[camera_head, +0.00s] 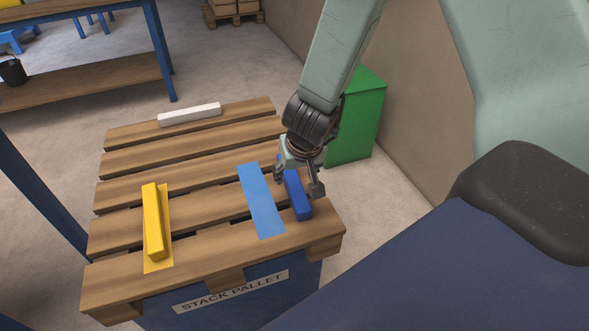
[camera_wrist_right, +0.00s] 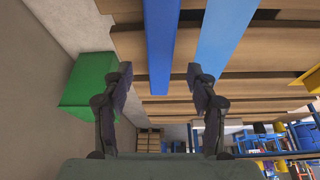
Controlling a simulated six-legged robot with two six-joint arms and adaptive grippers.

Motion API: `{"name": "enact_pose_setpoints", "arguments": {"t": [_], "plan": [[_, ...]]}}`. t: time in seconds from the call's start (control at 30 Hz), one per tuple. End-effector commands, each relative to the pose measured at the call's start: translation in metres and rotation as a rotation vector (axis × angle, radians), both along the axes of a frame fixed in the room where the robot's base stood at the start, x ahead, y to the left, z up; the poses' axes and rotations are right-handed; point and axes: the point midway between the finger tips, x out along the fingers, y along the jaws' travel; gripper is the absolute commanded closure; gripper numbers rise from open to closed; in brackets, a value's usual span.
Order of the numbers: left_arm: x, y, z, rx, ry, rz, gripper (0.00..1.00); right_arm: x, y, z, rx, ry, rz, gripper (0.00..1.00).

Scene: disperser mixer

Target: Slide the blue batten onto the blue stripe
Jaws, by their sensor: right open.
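The blue batten (camera_head: 298,195) lies on the pallet near its right edge, just right of the light blue stripe (camera_head: 261,203) and apart from it. My right gripper (camera_head: 298,188) is open over the batten, with its fingers to either side in the head view; it hides part of the batten. In the right wrist view the batten (camera_wrist_right: 160,45) extends down between the open fingers of my right gripper (camera_wrist_right: 160,75), and the stripe (camera_wrist_right: 222,35) runs beside it on the right. I cannot tell whether the fingers touch the batten. My left gripper is not in view.
A yellow batten (camera_head: 152,220) lies on a yellow stripe (camera_head: 165,240) at the pallet's left. A white batten (camera_head: 190,114) lies at the far edge of the slatted pallet (camera_head: 205,253). A green bin (camera_head: 360,120) stands behind the pallet's right side, near the wall.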

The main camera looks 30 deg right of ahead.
Motion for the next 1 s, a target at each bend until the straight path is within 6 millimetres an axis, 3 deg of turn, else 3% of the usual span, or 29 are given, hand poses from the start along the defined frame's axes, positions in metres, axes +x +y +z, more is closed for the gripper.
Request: {"name": "enact_pose_setpoints", "arguments": {"t": [0.1,0.3,0.77,1.0], "plan": [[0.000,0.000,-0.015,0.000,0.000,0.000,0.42,0.006,-0.003,-0.021,0.000,0.001,0.000,0.42],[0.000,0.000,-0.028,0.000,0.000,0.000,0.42,0.015,-0.005,-0.039,-0.001,0.000,0.000,0.42],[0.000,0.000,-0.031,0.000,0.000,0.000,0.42,0.022,-0.006,-0.046,0.000,0.000,0.000,0.42],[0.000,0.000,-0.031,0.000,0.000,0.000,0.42,0.022,-0.006,-0.046,0.000,0.000,0.000,0.61]]}}
